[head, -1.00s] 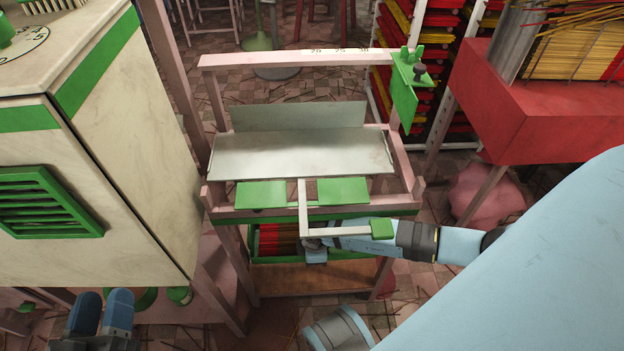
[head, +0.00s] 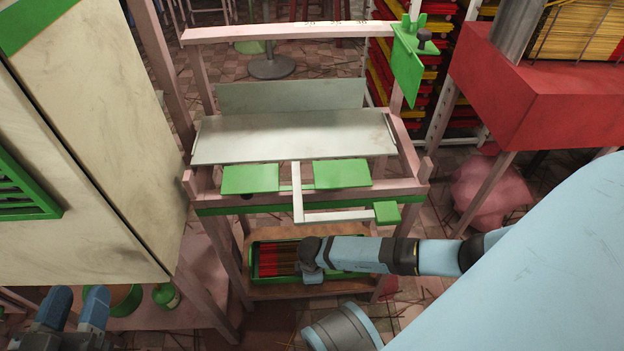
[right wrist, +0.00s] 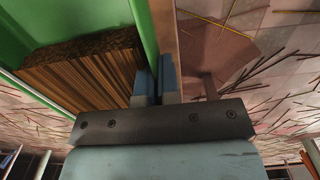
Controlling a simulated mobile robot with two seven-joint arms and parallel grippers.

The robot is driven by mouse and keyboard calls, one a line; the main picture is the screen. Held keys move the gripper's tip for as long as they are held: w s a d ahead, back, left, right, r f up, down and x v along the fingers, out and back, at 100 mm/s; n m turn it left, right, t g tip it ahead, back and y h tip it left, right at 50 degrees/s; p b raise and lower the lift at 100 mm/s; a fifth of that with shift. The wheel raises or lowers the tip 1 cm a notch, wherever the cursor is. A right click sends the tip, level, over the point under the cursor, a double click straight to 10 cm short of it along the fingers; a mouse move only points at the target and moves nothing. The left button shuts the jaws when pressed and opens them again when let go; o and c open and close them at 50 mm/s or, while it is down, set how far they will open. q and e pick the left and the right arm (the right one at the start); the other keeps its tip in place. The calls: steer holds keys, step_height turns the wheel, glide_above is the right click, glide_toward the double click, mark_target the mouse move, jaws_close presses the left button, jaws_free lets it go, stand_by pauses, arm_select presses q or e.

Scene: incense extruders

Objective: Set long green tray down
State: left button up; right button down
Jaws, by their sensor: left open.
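The long green tray (head: 268,280) holds red and brown incense sticks and lies low inside the pink frame, over the wooden shelf (head: 335,288). I cannot tell whether its underside touches the shelf. My right gripper (head: 310,268) reaches in from the right to the tray's near side. In the right wrist view its fingers (right wrist: 156,82) close around the thin green tray wall (right wrist: 143,25), beside the brown stick ends. My left gripper (head: 73,308) is open and empty at the lower left, away from the tray.
The pink frame (head: 310,216) carries a grey sheet (head: 295,138), green pads (head: 250,178) and a pale bracket above the tray. A cream machine (head: 95,140) stands left. A red box (head: 545,105) stands right. Loose sticks lie on the floor.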

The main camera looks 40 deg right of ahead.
step_height(320, 180, down, 4)
steer(key=shift+r+b, duration=0.1)
steer(key=shift+b, duration=0.95)
steer(key=c, duration=1.8)
jaws_free()
steer(key=shift+f, duration=0.2)
arm_select(q)
steer(key=shift+w+a+r+m+t, duration=0.2)
steer(key=shift+w+a+m+t, duration=0.15)
steer(key=shift+m, duration=0.45)
arm_select(e)
steer(key=o, duration=0.4)
arm_select(q)
steer(key=shift+w, duration=0.1)
arm_select(e)
steer(key=shift+o, duration=0.2)
steer(key=shift+r, duration=0.15)
